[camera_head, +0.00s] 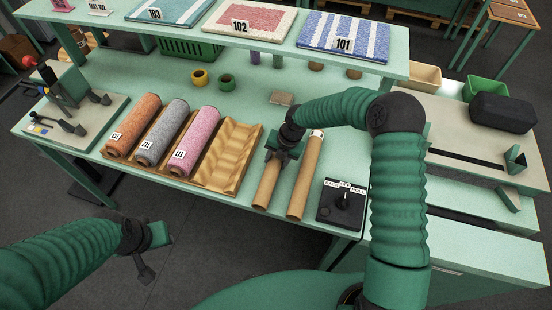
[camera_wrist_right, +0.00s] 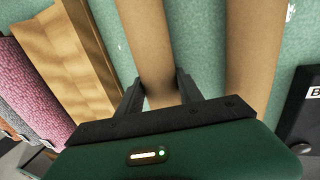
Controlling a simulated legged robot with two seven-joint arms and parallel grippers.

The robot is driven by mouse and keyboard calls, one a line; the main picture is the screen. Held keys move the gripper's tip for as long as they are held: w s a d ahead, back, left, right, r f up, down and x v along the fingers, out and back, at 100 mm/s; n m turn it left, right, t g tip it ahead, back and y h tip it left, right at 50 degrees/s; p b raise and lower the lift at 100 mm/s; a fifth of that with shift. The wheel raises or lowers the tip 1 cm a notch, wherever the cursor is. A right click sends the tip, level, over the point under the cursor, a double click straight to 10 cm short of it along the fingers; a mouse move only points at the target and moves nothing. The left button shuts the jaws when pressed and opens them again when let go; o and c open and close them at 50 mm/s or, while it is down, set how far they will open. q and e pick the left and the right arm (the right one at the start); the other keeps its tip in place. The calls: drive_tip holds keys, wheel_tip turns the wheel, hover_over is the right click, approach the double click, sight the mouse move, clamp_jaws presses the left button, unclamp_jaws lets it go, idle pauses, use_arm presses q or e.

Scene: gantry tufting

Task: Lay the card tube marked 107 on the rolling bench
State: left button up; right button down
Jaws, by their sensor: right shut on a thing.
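Two brown card tubes lie side by side on the mint-green table. My right gripper (camera_head: 283,150) is shut on the left card tube (camera_head: 267,184), near its far end. In the right wrist view this tube (camera_wrist_right: 153,45) lies between the two fingers. The right card tube (camera_head: 305,178) is apart from it and has a white mark at its far end. I cannot read a number on either tube. My left gripper (camera_head: 150,254) hangs low at the left, off the table; its jaw state is unclear. No bench is labelled as the rolling bench.
A wavy wooden tray (camera_head: 230,158) with orange, grey and pink rolls lies left of the tubes. A black switch box (camera_head: 341,204) stands close on the right. A bench (camera_head: 455,140) at the right carries a dark case (camera_head: 502,112) and green wedges. A shelf with rugs is behind.

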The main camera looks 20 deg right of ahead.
drive_tip(key=c, duration=0.7)
unclamp_jaws()
drive_tip(key=b+v, duration=0.1)
drive_tip(key=v, duration=1.5)
drive_tip(key=shift+d+r, duration=0.15)
drive_tip(key=shift+r, duration=0.2)
